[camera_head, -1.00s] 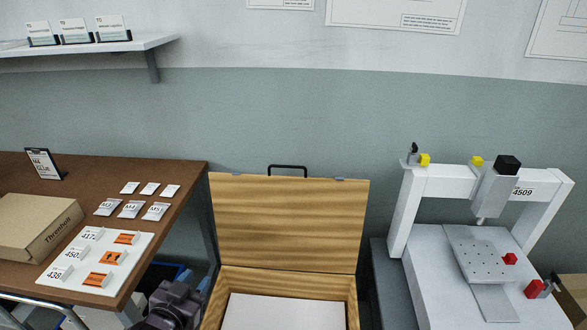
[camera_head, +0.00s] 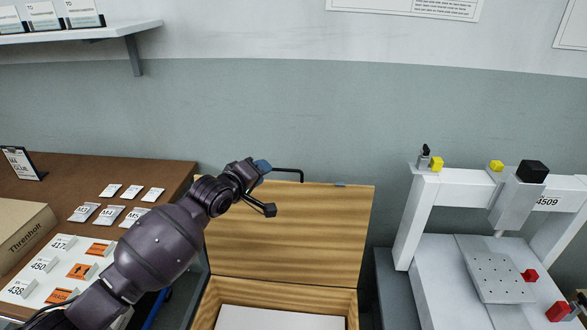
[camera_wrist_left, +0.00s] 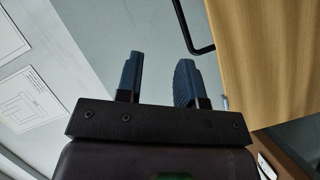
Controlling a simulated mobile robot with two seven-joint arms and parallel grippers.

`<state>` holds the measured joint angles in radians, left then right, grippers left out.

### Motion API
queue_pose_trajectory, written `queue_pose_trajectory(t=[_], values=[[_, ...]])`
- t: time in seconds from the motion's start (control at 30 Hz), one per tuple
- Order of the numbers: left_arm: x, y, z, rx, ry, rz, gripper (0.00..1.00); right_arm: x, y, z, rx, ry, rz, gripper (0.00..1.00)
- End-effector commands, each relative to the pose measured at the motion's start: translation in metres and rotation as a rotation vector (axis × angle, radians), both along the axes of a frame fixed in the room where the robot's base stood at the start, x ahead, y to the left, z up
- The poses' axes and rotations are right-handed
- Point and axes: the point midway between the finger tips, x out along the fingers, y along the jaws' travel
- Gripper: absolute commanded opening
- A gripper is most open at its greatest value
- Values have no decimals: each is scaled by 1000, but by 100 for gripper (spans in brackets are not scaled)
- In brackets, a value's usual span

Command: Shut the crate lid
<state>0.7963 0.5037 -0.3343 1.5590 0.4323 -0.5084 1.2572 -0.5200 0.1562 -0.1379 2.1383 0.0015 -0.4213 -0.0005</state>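The crate (camera_head: 281,291) is wooden and stands on the floor area at the bottom centre of the head view. Its lid (camera_head: 290,230) stands open and upright behind it, with a black handle (camera_head: 290,171) on the top edge. My left gripper (camera_head: 263,166) is at the lid's upper left corner, close to the handle. In the left wrist view its two blue fingers (camera_wrist_left: 157,78) are apart with nothing between them. There the handle (camera_wrist_left: 195,30) and lid (camera_wrist_left: 265,55) are right of the fingers, apart from them. My right gripper is not in view.
A brown table (camera_head: 160,175) with cards, packets and a cardboard box (camera_head: 22,236) is at the left. A white gantry (camera_head: 410,225) with a plate and red and yellow parts stands right of the crate. A white panel (camera_head: 275,318) shows inside the crate.

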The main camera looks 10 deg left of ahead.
Motion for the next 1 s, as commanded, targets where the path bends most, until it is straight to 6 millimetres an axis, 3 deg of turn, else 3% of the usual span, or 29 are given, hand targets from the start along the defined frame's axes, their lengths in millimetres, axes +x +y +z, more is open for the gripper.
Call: queue_pose_trajectory(t=[0.13, 0.4, 0.67, 1.0], values=[[1, 5, -20, -240, 171, 73, 35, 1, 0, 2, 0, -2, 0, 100], [0, 5, -25, -502, 315, 150, 35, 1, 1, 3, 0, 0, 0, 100], [10, 0, -31, -533, 331, 160, 35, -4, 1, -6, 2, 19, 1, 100], [49, -18, -49, -530, 334, 160, 35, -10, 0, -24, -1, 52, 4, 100]])
